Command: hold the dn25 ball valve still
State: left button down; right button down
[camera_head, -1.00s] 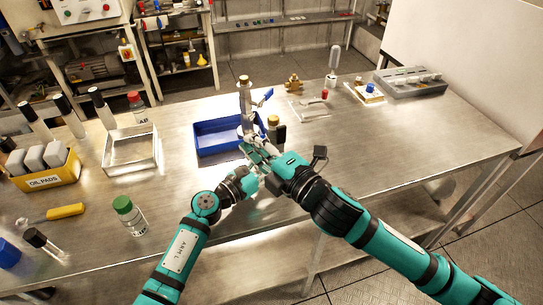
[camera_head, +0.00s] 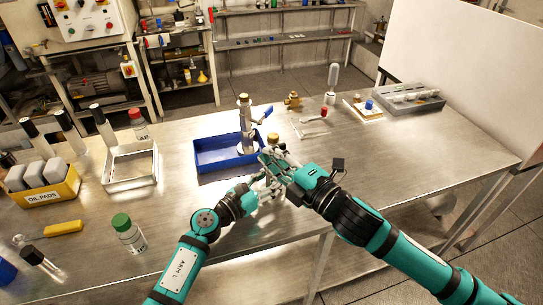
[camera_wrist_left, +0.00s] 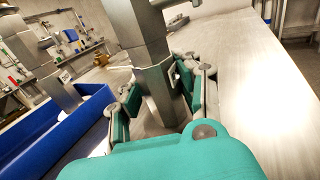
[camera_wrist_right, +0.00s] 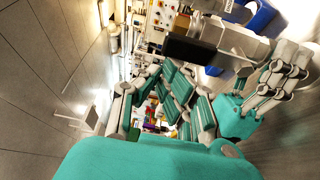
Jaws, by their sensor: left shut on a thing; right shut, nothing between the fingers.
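A grey metal fitting with a hexagonal body, which I take to be the dn25 ball valve (camera_wrist_left: 152,80), stands upright in my left gripper (camera_head: 266,184). The left fingers close on its lower body in the left wrist view. In the head view its tan top (camera_head: 273,138) shows; the rest is mostly hidden by the hands. In the right wrist view its grey body (camera_wrist_right: 238,42) carries a black part (camera_wrist_right: 190,50). My right gripper (camera_head: 275,160) is shut and empty close beside it; its fingers (camera_wrist_right: 170,95) show apart from the valve in the right wrist view.
A blue tray (camera_head: 205,163) stands behind the hands, with an upright grey fitting with a blue lever (camera_head: 246,122) at it. A clear-walled box (camera_head: 130,182), oil pads (camera_head: 45,190) and bottles are at left. The bench at right is largely bare.

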jog(key=shift+w+d+r+m, duration=0.1)
jog(key=shift+d+m, duration=0.15)
jog(key=shift+m, duration=0.15)
jog(key=d+m, duration=0.1)
jog(key=d+m+t, duration=0.1)
jog(key=m, duration=0.1)
jog(key=shift+w+r+y, duration=0.1)
jog(key=shift+w+y, duration=0.2)
jog(key=shift+w, duration=0.1)
jog(key=w+d+f+m+t+h, duration=0.3)
jog(key=d+m+t, duration=0.3)
jog(key=m, duration=0.8)
jog(key=shift+r+g, duration=0.6)
jog(key=shift+r, duration=1.4)
jog(key=v, duration=1)
jog(key=shift+s+f, duration=0.25)
jog(key=shift+s, duration=0.05)
jog(key=shift+a, duration=0.15)
